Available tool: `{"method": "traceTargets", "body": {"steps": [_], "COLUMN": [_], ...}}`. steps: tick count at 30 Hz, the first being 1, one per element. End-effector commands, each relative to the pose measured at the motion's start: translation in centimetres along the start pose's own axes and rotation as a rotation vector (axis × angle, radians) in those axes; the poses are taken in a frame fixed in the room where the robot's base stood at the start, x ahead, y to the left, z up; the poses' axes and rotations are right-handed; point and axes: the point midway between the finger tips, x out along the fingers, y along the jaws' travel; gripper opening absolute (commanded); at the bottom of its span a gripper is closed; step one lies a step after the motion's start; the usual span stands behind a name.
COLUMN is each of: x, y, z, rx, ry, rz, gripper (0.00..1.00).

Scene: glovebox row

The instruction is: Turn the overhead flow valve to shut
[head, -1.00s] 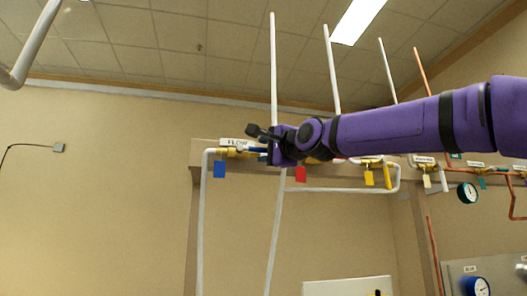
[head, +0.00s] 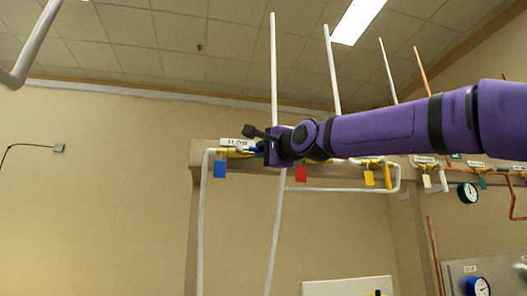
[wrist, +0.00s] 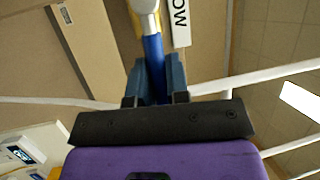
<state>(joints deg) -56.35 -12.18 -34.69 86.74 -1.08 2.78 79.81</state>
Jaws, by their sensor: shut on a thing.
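The overhead flow valve has a brass body (head: 228,154) on a white pipe, under a white sign reading FLOW (head: 237,143). A blue tag (head: 219,169) hangs below it. Its blue lever handle (wrist: 152,50) runs down the middle of the wrist view from the valve's pale hub. My gripper (wrist: 154,78) is shut on this handle, one dark finger on each side. In the head view my gripper (head: 262,147) is at the right of the brass body, and it partly hides the handle.
To the right along the same beam are a red tag (head: 300,174), a yellow tag (head: 369,178) and a yellow lever (head: 388,177). White vertical pipes (head: 274,70) rise close behind my arm. A round gauge (head: 468,192) is farther right. The wall at the left is mostly clear.

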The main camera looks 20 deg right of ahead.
Motion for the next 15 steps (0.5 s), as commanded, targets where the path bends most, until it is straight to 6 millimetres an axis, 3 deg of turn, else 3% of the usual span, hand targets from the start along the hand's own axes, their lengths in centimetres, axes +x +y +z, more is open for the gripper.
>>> {"method": "traceTargets", "body": {"steps": [15], "x": [-0.2], "y": [1.5], "z": [0.1], "rx": [0.194], "ry": [0.046], "rz": [-0.078], "gripper": [0.00]}}
